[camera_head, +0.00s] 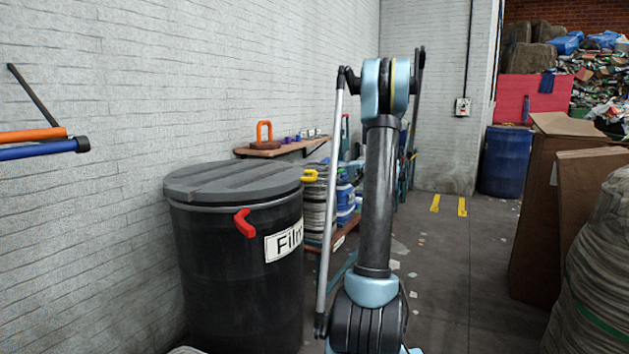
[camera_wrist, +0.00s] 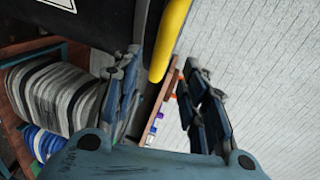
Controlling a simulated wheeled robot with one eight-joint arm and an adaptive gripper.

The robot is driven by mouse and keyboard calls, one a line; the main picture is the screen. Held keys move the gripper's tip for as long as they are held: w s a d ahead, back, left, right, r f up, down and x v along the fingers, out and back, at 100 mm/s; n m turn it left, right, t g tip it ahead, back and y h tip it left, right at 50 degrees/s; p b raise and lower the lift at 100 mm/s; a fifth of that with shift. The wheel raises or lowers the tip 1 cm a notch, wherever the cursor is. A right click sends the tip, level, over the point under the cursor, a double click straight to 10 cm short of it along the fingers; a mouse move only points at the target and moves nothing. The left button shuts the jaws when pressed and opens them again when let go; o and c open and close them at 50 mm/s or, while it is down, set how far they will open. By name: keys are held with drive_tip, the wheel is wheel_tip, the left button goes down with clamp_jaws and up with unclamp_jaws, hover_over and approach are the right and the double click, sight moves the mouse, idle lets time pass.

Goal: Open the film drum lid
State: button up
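The black film drum (camera_head: 235,285) stands against the wall in the head view, with a white label reading "Fil" and more hidden at its edge. Its grey ribbed lid (camera_head: 235,180) lies flat on top, shut. A yellow handle (camera_head: 309,176) sticks out from the lid's right side, and a red handle (camera_head: 244,223) is on the drum's front. In the wrist view my gripper (camera_wrist: 163,62) is open, its fingers spread on either side of the yellow handle (camera_wrist: 169,38). The handle shows no clear contact with either finger. My arm mostly hides the gripper in the head view.
A shelf (camera_head: 280,149) with an orange-handled tool, film reels and blue containers stands behind the drum. The wall is close on the left. Cardboard boxes (camera_head: 560,200) and a wrapped bale (camera_head: 600,270) stand on the right. A blue barrel (camera_head: 505,162) is further back.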

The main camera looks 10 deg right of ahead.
sight(315, 176)
drive_tip(key=x, duration=0.7)
drive_tip(key=shift+w+a, duration=0.2)
drive_tip(key=shift+a, duration=0.1)
drive_tip(key=shift+c, duration=0.6)
clamp_jaws()
